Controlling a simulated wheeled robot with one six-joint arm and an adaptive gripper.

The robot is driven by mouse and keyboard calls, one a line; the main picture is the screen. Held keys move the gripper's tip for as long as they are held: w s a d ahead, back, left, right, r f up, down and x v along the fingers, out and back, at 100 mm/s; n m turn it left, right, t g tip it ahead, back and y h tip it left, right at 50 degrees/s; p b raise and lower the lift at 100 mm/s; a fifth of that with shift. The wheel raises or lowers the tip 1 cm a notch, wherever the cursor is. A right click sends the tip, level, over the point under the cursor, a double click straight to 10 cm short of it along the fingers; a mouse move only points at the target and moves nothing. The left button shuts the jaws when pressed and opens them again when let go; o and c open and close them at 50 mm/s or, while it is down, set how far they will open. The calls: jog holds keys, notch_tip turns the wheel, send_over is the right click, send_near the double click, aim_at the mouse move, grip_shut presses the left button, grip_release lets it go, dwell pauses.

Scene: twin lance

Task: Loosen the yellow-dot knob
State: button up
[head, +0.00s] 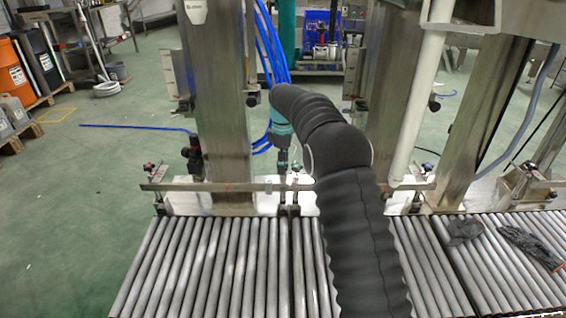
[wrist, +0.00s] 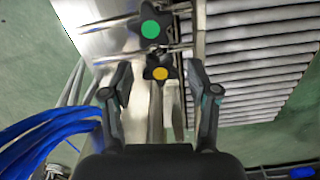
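The yellow-dot knob (wrist: 161,73) is a black star-shaped knob with a yellow centre in the wrist view. It sits between the tips of my gripper (wrist: 158,85), whose two fingers are spread apart with gaps on both sides of the knob. I cannot tell the height of the fingers above it. A similar black knob with a green dot (wrist: 150,29) lies just beyond it. In the head view my gripper (head: 283,165) points down at the rail by the far end of the rollers; the yellow-dot knob is not clearly visible there.
A roller conveyor (head: 215,265) spans the front, with dark gloves (head: 528,247) at its right. Steel columns (head: 221,100) stand on both sides of my arm. Blue hoses (wrist: 45,130) hang close to the left of my gripper. A metal rail (head: 225,187) crosses behind the rollers.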

notch_tip(320, 180, up, 12)
dwell(0.8)
jog(key=f+m, duration=0.2)
jog(key=f, duration=0.1)
jog(key=w+f+m, duration=0.1)
jog(key=f+m, duration=0.1)
jog(key=shift+a, duration=0.1)
jog(key=s+d+r+m+t, duration=0.2)
jog(key=s+d+m, duration=0.2)
jog(key=s, duration=1.1)
jog(key=s+d+r+m+t, duration=0.1)
jog(key=s+d+m, duration=0.3)
jog(key=s, duration=1.2)
jog(key=s+d+r+m+t, duration=0.2)
jog(key=s+d, duration=0.6)
jog(key=s, duration=0.8)
jog(key=shift+r+m+t, duration=0.3)
jog(key=shift+r+m, duration=0.45)
jog(key=shift+m, duration=0.45)
